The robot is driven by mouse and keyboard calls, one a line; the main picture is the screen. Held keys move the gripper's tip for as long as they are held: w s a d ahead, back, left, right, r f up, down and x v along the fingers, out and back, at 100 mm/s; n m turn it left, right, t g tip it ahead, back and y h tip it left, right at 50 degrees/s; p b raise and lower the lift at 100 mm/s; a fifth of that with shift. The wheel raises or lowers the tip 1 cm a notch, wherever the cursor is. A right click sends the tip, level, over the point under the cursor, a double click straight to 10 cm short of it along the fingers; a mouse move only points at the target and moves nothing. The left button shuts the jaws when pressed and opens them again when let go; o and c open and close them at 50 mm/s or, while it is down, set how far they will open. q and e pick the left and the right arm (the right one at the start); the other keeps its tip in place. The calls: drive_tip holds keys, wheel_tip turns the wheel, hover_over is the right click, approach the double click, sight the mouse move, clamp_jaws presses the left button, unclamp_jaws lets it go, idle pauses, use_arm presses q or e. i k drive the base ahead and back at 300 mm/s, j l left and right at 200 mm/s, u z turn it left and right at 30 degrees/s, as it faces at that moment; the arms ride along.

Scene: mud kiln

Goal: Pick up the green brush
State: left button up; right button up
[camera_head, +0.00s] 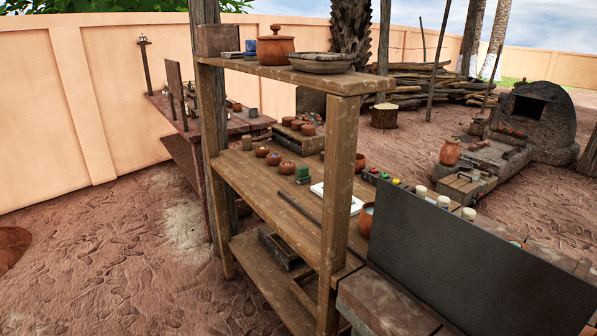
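Neither of my grippers is in view.
The wooden rack (262,186) has upright posts and a top shelf above the green object. A lidded clay pot (275,46) stands on top. A dark panel (470,262) blocks the lower right. Open ground (120,255) lies to the left.

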sight(303, 177)
drive_tip(key=i+j, duration=0.25)
drive_tip(key=i+j+z, duration=0.15)
drive_tip(key=j, duration=0.3)
drive_tip(key=i+j, duration=0.3)
drive_tip(key=i+j+z, duration=0.1)
drive_tip(key=j, duration=0.35)
drive_tip(key=i+j+z, duration=0.1)
drive_tip(key=i+j, duration=0.4)
drive_tip(key=j, duration=0.25)
drive_tip(key=i+j+z, duration=0.1)
drive_tip(key=j, duration=0.35)
drive_tip(key=i, duration=0.1)
